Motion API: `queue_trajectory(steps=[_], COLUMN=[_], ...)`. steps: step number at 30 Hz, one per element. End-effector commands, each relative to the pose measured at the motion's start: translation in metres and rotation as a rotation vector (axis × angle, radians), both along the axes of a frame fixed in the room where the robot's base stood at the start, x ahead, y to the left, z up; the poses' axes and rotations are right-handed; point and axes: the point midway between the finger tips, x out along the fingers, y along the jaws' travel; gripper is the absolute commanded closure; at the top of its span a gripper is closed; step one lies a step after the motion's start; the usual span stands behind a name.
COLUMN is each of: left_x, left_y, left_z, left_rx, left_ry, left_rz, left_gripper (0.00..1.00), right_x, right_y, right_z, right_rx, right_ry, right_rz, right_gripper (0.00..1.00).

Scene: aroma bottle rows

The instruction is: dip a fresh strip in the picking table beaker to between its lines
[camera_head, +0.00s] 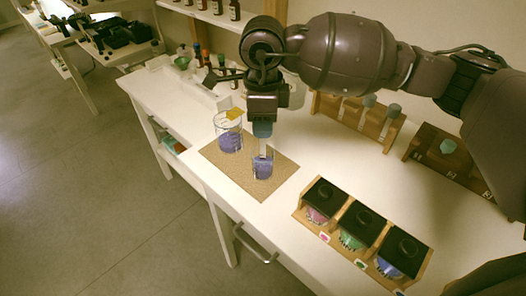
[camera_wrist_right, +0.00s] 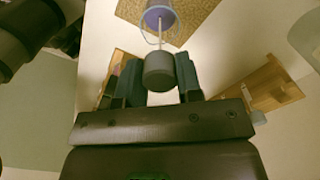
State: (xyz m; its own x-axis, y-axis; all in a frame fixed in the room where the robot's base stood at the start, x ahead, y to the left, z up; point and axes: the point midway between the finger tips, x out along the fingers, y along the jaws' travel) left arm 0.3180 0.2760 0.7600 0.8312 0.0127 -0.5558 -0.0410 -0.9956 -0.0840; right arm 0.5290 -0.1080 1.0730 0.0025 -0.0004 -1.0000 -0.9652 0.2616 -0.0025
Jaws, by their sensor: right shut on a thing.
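My right gripper (camera_head: 262,130) points down over a brown mat (camera_head: 265,190) on the white table. It is shut on the grey round head (camera_wrist_right: 159,72) of a thin strip, which shows in the right wrist view (camera_wrist_right: 160,36). The strip runs down from the head toward a clear beaker with violet liquid (camera_head: 262,164), also in the wrist view (camera_wrist_right: 160,18). I cannot tell how deep its tip is or where the beaker's lines lie. A second clear beaker with violet liquid (camera_head: 229,140) stands to the left on the mat. My left gripper is not in view.
A wooden rack with black-lidded jars (camera_head: 352,224) stands at the front right. Wooden holders (camera_head: 360,115) with grey-topped items stand behind on the right. Small bottles (camera_head: 205,60) line the back left. A yellow piece (camera_head: 235,114) shows by the left beaker.

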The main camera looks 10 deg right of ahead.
Motion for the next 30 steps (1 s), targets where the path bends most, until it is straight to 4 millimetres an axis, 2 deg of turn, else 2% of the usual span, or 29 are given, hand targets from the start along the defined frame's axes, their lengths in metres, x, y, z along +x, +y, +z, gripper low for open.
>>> queue_trajectory(steps=[30], left_x=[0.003], left_y=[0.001], left_z=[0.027], left_rx=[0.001], left_ry=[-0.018], left_rz=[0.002], left_gripper=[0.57], right_x=[0.0], right_y=[0.0], right_z=[0.049], right_rx=[0.0], right_ry=[-0.001], right_rz=[0.0], right_gripper=[0.82])
